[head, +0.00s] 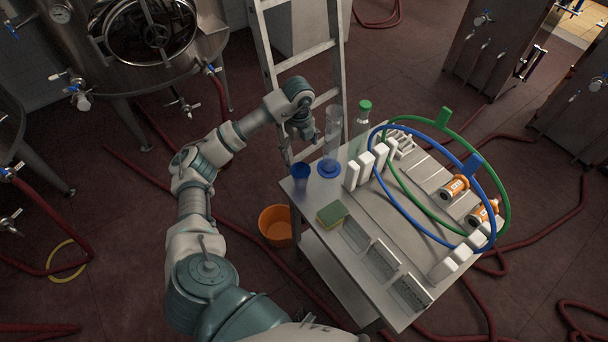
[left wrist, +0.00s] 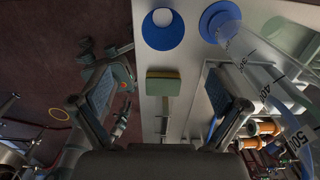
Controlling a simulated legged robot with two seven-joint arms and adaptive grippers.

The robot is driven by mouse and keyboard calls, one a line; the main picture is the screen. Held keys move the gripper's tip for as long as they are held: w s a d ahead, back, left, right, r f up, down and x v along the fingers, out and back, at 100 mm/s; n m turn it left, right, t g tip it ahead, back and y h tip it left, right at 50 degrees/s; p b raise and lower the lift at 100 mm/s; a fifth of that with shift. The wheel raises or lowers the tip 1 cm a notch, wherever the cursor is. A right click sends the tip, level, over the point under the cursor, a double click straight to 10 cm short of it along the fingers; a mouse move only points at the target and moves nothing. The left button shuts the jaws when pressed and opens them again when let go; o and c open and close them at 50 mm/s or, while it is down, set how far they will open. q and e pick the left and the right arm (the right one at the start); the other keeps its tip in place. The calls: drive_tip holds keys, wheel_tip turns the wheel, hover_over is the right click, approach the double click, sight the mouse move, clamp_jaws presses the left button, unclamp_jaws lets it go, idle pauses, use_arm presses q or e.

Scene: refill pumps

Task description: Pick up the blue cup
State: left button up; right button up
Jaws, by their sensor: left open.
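The blue cup (head: 300,175) stands at the far left corner of the metal table (head: 317,240). In the left wrist view the cup (left wrist: 163,30) shows from above as a blue round shape with a pale opening, at the top middle. My left gripper (head: 304,135) hangs above the table's far left corner, close to the cup and apart from it. My right gripper is in neither view.
A clear measuring cylinder (head: 332,130) with a blue base stands right beside the cup, near my gripper. A green-capped bottle (head: 362,118) is behind it. A sponge (head: 331,213) lies nearer. An orange bucket (head: 275,225) is on the floor; a ladder (head: 300,55) stands behind.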

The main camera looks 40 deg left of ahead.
use_arm(q)
approach(300, 172)
drive_tip(key=s+d+f, duration=0.1)
drive_tip(key=s, duration=0.1)
drive_tip(key=shift+w+d+f, duration=0.1)
drive_tip(key=shift+d+f, duration=0.1)
drive_tip(key=shift+f, duration=1.25)
drive_tip(key=shift+w+d+f, duration=0.1)
drive_tip(key=shift+d+f, duration=0.05)
drive_tip(key=shift+f, duration=1.25)
drive_tip(key=shift+a, duration=0.1)
drive_tip(key=c, duration=0.8)
